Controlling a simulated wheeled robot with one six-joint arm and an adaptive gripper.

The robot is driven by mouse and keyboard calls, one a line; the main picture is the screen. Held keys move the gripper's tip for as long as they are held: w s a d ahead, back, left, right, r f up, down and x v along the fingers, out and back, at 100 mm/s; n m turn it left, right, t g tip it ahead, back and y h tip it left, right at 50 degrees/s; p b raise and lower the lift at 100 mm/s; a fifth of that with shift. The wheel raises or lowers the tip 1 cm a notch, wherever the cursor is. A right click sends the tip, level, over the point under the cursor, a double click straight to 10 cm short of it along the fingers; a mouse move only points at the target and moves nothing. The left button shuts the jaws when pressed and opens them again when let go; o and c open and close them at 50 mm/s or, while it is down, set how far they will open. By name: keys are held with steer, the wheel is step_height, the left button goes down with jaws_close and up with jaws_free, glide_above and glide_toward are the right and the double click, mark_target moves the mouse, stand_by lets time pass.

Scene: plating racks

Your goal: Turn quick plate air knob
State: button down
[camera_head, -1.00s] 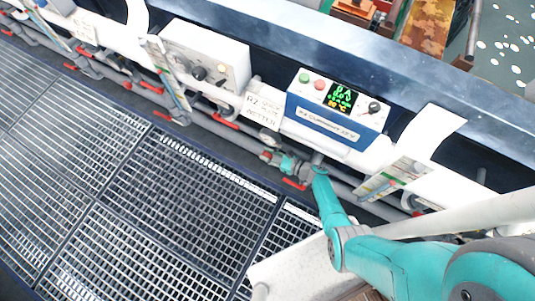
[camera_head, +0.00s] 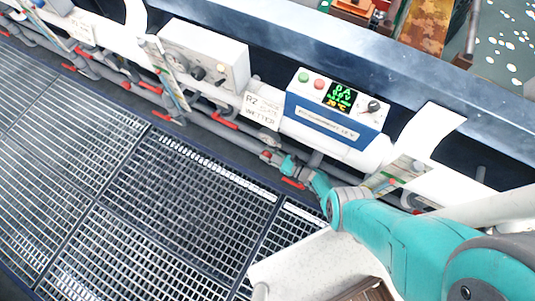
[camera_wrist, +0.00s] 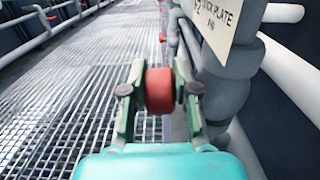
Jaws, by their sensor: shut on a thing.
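The red round knob (camera_wrist: 159,90) sits between the two fingers of my gripper (camera_wrist: 158,88) in the wrist view. The green fingers are shut on it, one on each side. A pale tag reading quick plate air (camera_wrist: 226,28) is at the upper right, beside a grey pipe (camera_wrist: 232,85). In the head view my gripper (camera_head: 287,164) is small, at the pipe line below the blue-and-white control box (camera_head: 325,127). The knob's stem and mount are mostly hidden.
Red lever handles (camera_head: 225,121) line the grey pipes. A white control box (camera_head: 205,55) stands to the left. Open metal grating (camera_head: 180,190) covers the floor beside the pipes. A dark steel rail (camera_head: 300,35) runs behind the boxes.

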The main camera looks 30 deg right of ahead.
steer(key=shift+s+a+f, duration=0.1)
steer(key=shift+s, duration=0.05)
steer(key=c, duration=1.2)
jaws_free()
steer(key=shift+o, duration=0.2)
steer(key=v, duration=0.7)
steer(key=shift+s+d, duration=0.2)
steer(key=shift+d, duration=0.05)
